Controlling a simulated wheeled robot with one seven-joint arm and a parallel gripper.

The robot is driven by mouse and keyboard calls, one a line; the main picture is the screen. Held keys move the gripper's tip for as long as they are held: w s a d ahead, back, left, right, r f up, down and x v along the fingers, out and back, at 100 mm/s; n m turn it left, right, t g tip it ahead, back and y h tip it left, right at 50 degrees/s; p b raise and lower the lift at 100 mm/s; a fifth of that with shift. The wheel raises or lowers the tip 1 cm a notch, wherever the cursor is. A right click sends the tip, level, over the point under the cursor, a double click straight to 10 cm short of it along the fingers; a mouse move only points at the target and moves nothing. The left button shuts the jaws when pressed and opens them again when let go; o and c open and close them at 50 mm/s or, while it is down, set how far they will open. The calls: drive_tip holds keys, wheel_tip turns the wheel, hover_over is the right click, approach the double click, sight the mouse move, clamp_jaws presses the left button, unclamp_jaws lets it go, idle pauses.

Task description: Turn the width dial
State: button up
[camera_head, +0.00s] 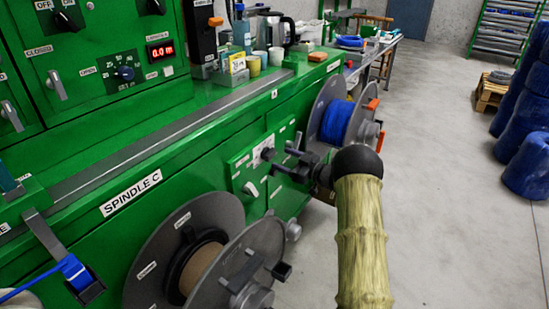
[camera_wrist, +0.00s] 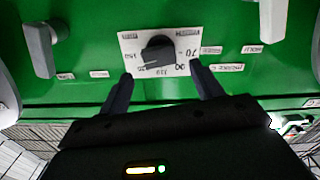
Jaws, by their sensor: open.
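A black dial (camera_wrist: 158,50) with a pointer sits on a white plate with printed numbers, seen upside down in the wrist view. It also shows on the green front panel in the head view (camera_head: 267,154); I take it as the width dial, though its lettering is too small to read surely. My gripper (camera_wrist: 161,71) is open and empty, facing the plate, one finger to each lower side of the dial. The fingertips appear short of the dial, with no clear contact. In the head view my gripper (camera_head: 284,160) is just right of the dial.
A grey lever (camera_wrist: 41,50) is left of the plate in the wrist view. An empty reel (camera_head: 165,235) and a reel of blue cable (camera_head: 337,121) flank the panel. Another dial (camera_head: 124,73) is on the upper panel. Open floor (camera_head: 445,200) lies at right.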

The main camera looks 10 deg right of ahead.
sight(272, 154)
drive_tip(key=x, duration=0.4)
drive_tip(key=shift+w+a, duration=0.15)
drive_tip(key=shift+w, duration=0.1)
drive_tip(key=shift+a, duration=0.1)
drive_tip(key=c, duration=1)
